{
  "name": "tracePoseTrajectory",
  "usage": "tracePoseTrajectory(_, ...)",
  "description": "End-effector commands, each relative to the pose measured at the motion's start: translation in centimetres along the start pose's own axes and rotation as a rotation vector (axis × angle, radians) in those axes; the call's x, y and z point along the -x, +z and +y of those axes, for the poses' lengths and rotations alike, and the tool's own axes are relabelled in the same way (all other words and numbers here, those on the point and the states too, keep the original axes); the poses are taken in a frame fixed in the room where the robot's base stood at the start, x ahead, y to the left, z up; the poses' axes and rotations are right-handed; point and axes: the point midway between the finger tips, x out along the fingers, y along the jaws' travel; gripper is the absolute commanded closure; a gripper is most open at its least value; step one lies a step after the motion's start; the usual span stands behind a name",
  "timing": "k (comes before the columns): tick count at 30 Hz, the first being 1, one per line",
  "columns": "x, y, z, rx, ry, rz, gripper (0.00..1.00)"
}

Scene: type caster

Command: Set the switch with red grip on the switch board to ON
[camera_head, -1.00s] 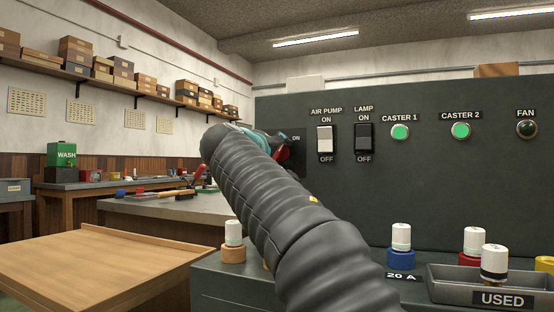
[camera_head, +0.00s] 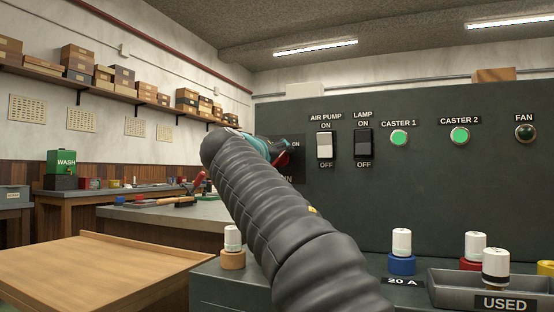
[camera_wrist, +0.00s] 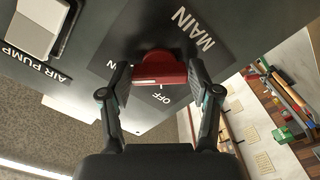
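The switch with the red grip (camera_wrist: 158,72) sits on a dark plate marked MAIN, seen close up in the wrist view. ON is lettered to its left there, partly covered by a finger, and OFF just below it. The red grip lies crosswise in that picture; I cannot tell for certain which mark it points to. In the head view, the red grip (camera_head: 284,158) shows beyond my arm, which hides most of the MAIN plate; ON is readable there.
On the switch board (camera_head: 450,200), the air pump switch (camera_head: 325,145) and lamp switch (camera_head: 363,142) stand right of the red grip. Fuses and a USED tray (camera_head: 440,290) sit on the ledge below. A wooden table (camera_head: 90,265) and workbench are at left.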

Motion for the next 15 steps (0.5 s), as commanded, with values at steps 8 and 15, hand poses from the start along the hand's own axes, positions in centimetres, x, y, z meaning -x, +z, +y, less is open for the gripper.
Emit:
tracePoseTrajectory(8, 0.0, 0.0, 0.0, 0.002, 0.0, 0.0, 0.19)
tracePoseTrajectory(15, 1.1, -0.1, 0.0, 0.002, -0.001, 0.002, 0.19)
